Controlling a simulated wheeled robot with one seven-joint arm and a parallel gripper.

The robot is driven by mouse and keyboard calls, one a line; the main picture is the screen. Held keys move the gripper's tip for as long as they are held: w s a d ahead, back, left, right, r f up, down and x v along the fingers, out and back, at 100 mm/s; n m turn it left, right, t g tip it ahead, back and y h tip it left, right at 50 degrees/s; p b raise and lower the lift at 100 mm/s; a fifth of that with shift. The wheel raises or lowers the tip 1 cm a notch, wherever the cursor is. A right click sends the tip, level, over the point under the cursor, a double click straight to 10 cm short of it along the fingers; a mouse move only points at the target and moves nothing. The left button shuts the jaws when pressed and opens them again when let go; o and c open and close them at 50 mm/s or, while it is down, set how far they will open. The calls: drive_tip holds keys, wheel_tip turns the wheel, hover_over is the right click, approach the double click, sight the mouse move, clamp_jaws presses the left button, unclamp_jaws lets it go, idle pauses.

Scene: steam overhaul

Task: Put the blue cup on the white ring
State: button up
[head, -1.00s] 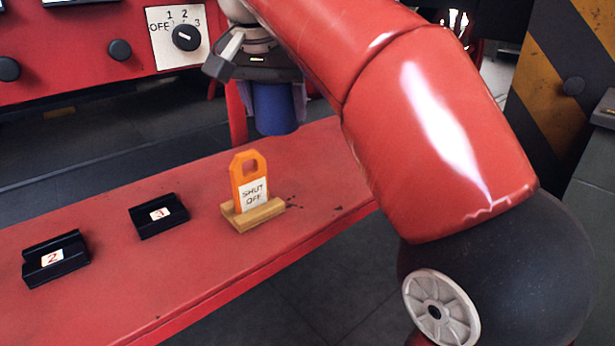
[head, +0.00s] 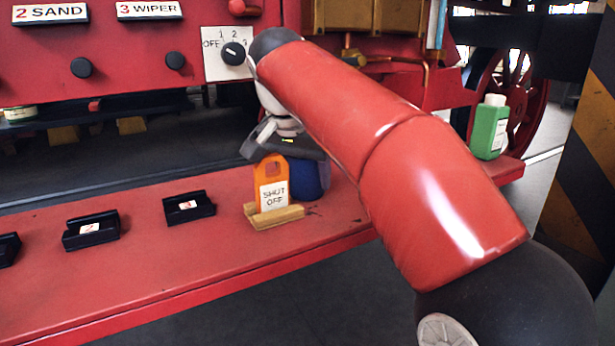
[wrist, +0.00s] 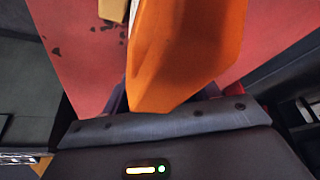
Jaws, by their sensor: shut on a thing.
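The blue cup (head: 311,180) is behind the orange shut-off sign in the head view, partly hidden by it. It is low over the red bench, and I cannot tell if its base touches the bench. My gripper (head: 300,158) is shut on the cup, with its fingers mostly hidden. In the wrist view the orange sign (wrist: 185,50) fills the middle, very close to my gripper, and hides most of the cup and the fingers. I cannot tell whether the sign touches the gripper. The white ring is not seen in either view.
The sign stands in a wooden base (head: 273,216) on the red bench (head: 150,265). Several black holders, one here (head: 189,207), stand to its left. A green bottle (head: 489,127) stands at the bench's right end. A red panel with a dial (head: 233,53) is behind.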

drive_tip(key=shift+f, duration=0.15)
drive_tip(key=o, duration=1)
drive_tip(key=p+v, duration=0.4)
drive_tip(key=v, duration=0.8)
drive_tip(key=shift+r, duration=0.25)
